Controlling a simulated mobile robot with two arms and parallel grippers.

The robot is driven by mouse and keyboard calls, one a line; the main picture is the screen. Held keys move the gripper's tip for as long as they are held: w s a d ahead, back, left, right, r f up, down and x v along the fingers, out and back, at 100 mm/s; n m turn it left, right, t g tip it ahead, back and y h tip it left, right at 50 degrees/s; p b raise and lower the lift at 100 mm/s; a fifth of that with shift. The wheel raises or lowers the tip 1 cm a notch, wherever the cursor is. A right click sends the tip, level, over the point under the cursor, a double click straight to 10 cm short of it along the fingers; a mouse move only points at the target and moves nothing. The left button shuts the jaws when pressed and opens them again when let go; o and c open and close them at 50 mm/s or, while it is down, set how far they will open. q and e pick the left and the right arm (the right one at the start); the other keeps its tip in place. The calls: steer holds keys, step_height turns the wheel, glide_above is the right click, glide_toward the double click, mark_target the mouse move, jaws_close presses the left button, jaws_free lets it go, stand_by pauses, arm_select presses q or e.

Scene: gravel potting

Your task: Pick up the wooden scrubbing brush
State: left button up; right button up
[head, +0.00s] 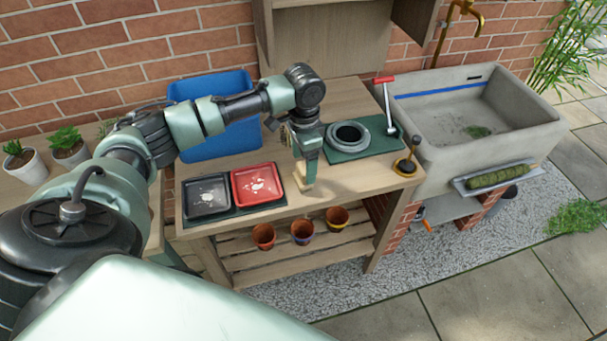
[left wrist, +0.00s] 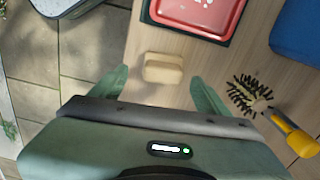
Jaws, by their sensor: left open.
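The wooden scrubbing brush (left wrist: 164,68) is a small pale wooden block on the wooden table. It lies between and slightly beyond my fingertips in the left wrist view, with gaps on both sides. In the head view the brush (head: 301,178) shows as a pale patch beside the fingertips, partly hidden by them. My left gripper (head: 309,183) points down over the table, open and empty; its two green fingers also show in the left wrist view (left wrist: 160,83). Its height above the table is hard to tell. My right gripper is not in view.
A red tray (head: 258,184) and a black tray (head: 207,196) lie left of the brush. A dark-bristled brush with a yellow handle (left wrist: 290,130) is close by. A blue bin (head: 215,140), a green mat with a grey ring (head: 350,135) and a stone sink (head: 430,110) stand around.

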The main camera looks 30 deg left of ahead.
mark_target(303, 167)
arm_select(q)
steer(key=f, duration=0.3)
steer(key=shift+w+a, duration=0.1)
steer(key=shift+a, duration=0.1)
steer(key=shift+f+p, duration=0.3)
steer(key=shift+f, duration=0.25)
steer(key=c, duration=1.4)
steer(key=shift+c, duration=0.4)
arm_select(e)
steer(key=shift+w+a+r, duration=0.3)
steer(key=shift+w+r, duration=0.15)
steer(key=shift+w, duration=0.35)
arm_select(q)
steer(key=shift+r, duration=0.2)
